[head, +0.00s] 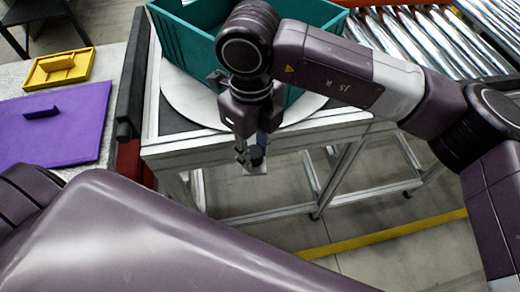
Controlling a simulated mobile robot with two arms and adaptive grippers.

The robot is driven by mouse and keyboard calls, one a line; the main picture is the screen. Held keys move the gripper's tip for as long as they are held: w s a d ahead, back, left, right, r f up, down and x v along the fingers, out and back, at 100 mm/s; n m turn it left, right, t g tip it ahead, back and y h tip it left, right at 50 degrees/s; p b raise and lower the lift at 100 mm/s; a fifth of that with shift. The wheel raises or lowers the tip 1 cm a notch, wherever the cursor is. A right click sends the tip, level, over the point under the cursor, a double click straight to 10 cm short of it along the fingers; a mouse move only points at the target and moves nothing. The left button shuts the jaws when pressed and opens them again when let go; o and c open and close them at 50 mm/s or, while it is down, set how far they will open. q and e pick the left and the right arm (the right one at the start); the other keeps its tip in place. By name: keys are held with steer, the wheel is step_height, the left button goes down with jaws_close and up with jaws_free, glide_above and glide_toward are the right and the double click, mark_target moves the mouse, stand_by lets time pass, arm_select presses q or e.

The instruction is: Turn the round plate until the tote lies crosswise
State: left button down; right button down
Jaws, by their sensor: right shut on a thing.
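The teal tote (185,45) sits on the pale round plate (185,97) on a metal-framed stand. The tote lies askew to the stand's front edge, with one corner toward me, partly hidden by my right arm. My right gripper (251,160) points down at the front of the plate, by the stand's front edge. It is shut on a small grey piece between its fingertips; whether this piece belongs to the plate I cannot tell. The far part of the plate is hidden under the tote. My left gripper is not in view.
A roller conveyor (425,40) runs behind the stand at right. At left, a table holds a purple board (60,130) and a yellow board (50,72), each with a handle. Floor with a yellow line (390,235) is open below.

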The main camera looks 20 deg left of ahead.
stand_by(0.3)
steer(key=c, duration=1.5)
jaws_free()
steer(key=shift+c, duration=0.2)
steer(key=shift+r, duration=0.1)
step_height(320, 180, up, 12)
steer(key=shift+c, duration=0.2)
